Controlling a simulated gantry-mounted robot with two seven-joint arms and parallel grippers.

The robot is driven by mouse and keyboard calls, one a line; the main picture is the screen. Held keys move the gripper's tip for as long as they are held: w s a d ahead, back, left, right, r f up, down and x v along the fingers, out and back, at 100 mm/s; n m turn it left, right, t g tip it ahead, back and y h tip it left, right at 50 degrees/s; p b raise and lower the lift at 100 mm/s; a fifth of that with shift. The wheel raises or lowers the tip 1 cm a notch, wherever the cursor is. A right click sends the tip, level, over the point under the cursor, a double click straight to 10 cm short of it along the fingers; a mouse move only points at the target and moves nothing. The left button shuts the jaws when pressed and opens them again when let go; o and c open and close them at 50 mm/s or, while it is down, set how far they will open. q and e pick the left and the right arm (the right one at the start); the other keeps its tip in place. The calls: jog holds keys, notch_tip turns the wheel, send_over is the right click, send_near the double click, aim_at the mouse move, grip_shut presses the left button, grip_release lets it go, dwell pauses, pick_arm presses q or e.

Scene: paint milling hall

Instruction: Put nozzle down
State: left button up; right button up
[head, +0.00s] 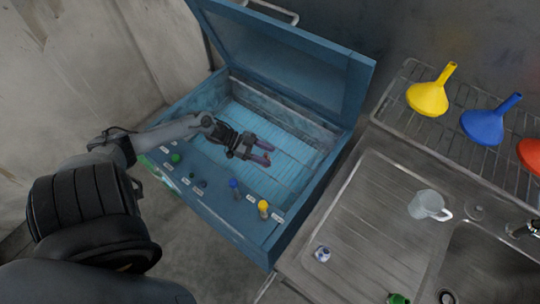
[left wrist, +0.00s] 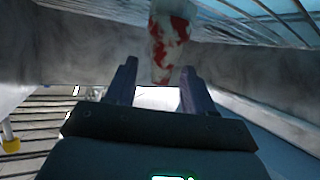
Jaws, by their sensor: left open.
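My left gripper (head: 264,153) reaches into the open blue basin, whose rim (head: 334,168) surrounds it, and its fingers are over the slatted light-blue floor. In the left wrist view the two fingers (left wrist: 158,88) stand apart. A whitish piece with red stains, which looks like the nozzle (left wrist: 170,38), lies ahead of them. Its narrow end points back into the gap between the fingertips, and neither finger visibly touches it. In the head view the nozzle is too small and too covered to make out clearly. My right gripper is not in view.
The basin's lid (head: 280,58) stands raised at the back. Green, blue and yellow knobs (head: 263,206) line the front ledge. To the right are a metal counter with a clear mug (head: 425,204), a sink, and a rack holding yellow (head: 428,98), blue (head: 483,124) and red funnels.

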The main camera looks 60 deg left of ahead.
pick_arm(q)
jog(key=p+v, duration=0.1)
jog(key=v, duration=0.9)
